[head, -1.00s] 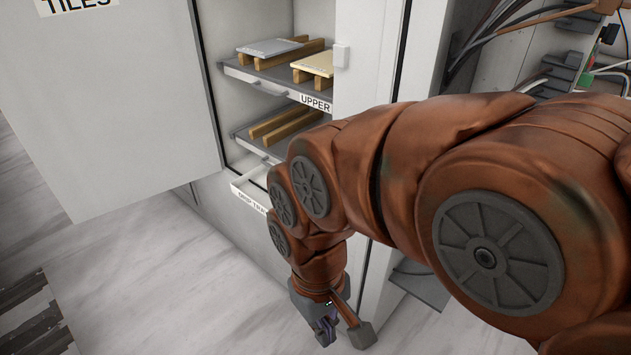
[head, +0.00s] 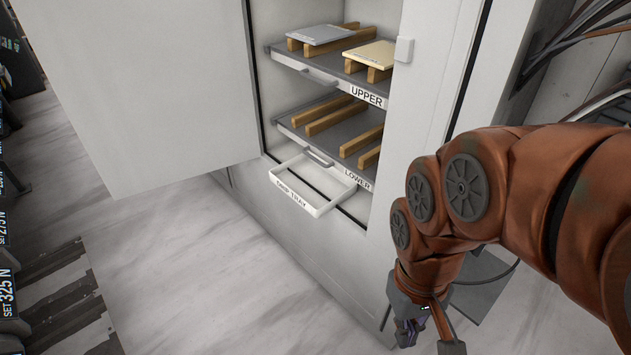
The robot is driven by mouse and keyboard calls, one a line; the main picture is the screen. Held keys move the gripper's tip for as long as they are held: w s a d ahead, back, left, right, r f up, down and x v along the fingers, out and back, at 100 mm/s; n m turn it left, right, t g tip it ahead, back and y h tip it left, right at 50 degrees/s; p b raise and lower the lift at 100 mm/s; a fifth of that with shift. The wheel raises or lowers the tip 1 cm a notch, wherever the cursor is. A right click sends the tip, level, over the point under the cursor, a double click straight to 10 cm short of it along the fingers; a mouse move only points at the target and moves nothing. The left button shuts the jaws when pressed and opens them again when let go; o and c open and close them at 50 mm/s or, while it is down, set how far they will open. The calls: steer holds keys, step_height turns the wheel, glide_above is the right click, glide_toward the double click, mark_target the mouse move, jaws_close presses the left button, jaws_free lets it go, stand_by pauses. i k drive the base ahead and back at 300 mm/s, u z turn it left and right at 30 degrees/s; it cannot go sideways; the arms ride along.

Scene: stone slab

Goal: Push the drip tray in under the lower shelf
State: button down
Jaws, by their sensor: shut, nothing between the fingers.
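The drip tray (head: 292,198) is a shallow white tray with a "DRIP TRAY" label on its front. It sticks out of the cabinet below the lower shelf (head: 300,134), beyond the cabinet front. The lower shelf is grey, carries wooden bars and has a "LOWER" label. My gripper (head: 408,338) hangs low in front of the cabinet, to the right of the tray and nearer to me. It points down, is shut and touches neither the tray nor the shelf.
The upper shelf (head: 335,68) holds a grey tile (head: 321,34) and a cream tile (head: 377,54) on wooden bars. The open cabinet door (head: 150,90) stands at the left. The pale floor (head: 215,270) before the tray is clear. Dark racks (head: 10,250) line the left edge.

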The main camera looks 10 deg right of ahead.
mark_target(333, 183)
steer(key=k, duration=0.55)
steer(key=u, duration=1)
steer(key=i, duration=0.7)
steer(key=u, duration=0.6)
steer(key=i, duration=0.75)
steer(key=z, duration=0.55)
steer(key=i, duration=0.55)
steer(key=z, duration=0.55)
